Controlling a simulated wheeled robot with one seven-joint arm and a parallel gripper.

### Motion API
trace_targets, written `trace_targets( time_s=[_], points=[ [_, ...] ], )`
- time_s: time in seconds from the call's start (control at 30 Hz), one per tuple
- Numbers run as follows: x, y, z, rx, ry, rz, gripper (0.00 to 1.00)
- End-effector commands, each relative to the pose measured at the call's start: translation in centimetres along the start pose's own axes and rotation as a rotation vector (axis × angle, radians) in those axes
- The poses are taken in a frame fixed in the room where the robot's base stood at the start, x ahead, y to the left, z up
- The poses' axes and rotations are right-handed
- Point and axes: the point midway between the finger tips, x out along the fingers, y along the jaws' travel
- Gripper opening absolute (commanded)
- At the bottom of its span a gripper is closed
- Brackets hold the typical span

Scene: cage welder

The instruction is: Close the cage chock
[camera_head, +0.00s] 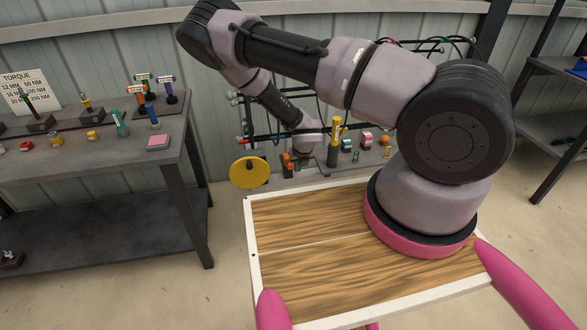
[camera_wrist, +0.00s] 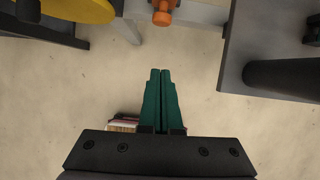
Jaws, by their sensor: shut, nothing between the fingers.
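I cannot single out the cage chock for certain in either view. A dark bar frame (camera_head: 243,108), perhaps the cage, stands against the wall behind my arm, partly hidden by it. An orange knobbed part (camera_wrist: 162,13) shows at the top of the wrist view, beyond my fingertips and apart from them. My gripper (camera_wrist: 160,71) has two green fingers pressed together, with nothing between them, above bare floor. In the head view my arm reaches toward the bar frame, and I cannot make out the fingers there.
A yellow disc (camera_head: 248,172) stands by the frame; it shows in the wrist view (camera_wrist: 88,9) too. A low bench (camera_head: 372,158) behind my arm holds small coloured parts. A grey workbench (camera_head: 190,150) with tools is at left, a dark shelf (camera_head: 560,120) at right.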

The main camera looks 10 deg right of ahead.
Motion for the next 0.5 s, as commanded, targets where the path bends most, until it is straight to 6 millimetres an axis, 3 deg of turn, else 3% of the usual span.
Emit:
trace_targets(
  time_s=[0.3, 0.5],
  points=[
    [6.9, 0.0, -0.1, 0.002, 0.001, 0.001, 0.00],
    [7.5, 0.0, 2.9, 0.005, -0.001, 0.001, 0.00]
  ],
)
